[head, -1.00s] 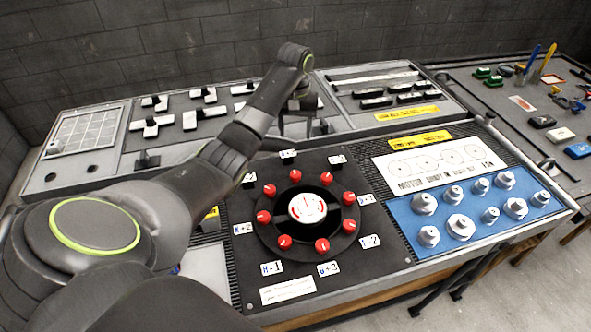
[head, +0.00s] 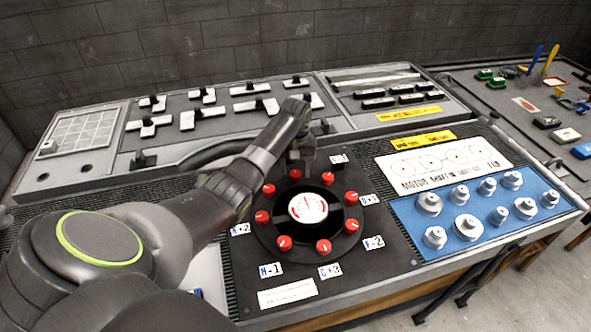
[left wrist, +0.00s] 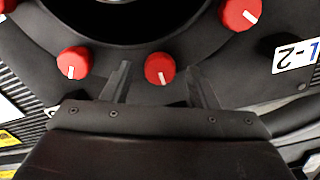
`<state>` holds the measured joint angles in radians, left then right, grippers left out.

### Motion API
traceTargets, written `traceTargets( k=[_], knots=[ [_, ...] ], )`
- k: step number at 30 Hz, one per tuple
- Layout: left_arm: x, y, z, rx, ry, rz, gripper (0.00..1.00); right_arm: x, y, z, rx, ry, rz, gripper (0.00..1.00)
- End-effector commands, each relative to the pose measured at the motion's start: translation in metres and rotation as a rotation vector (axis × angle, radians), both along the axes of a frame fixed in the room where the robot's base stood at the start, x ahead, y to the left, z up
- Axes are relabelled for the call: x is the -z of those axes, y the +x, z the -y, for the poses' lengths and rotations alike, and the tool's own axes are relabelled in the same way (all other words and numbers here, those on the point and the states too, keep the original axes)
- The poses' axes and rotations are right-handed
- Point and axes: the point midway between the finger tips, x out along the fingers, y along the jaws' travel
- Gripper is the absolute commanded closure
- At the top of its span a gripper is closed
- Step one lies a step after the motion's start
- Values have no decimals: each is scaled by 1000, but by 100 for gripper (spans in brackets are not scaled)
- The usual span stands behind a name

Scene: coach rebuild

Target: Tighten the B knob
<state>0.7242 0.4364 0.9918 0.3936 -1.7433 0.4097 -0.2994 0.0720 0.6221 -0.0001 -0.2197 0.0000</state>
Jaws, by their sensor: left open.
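A black round fixture (head: 343,211) with a white dial (head: 307,208) in its middle carries a ring of several red knobs. Small letter labels stand around it; I cannot read which one is B, and my left arm covers part of the far left side. My left gripper (head: 302,163) is over the far side of the ring, close to a red knob (head: 295,174). In the left wrist view the open fingers (left wrist: 160,82) point at one red knob (left wrist: 159,66), one fingertip on each side, and do not visibly grip it. My right gripper is not in view.
A neighbouring red knob (left wrist: 73,62) is left of the fingers, another (left wrist: 240,14) farther right. A blue tray (head: 400,214) of metal parts lies right of the fixture. A raised panel (head: 118,158) with white blocks is behind.

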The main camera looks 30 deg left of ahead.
Motion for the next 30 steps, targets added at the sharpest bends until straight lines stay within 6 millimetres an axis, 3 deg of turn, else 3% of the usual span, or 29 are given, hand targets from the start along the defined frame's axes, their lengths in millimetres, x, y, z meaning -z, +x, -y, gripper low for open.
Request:
traceTargets(
  k=[11,22,30],
  knots=[
    [8,0,0,1,1,0,47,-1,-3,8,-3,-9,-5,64],
    [8,0,0,0,1,0,91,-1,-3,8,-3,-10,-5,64],
    [6,0,0,29,1,0,91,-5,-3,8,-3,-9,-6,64]
  ],
)
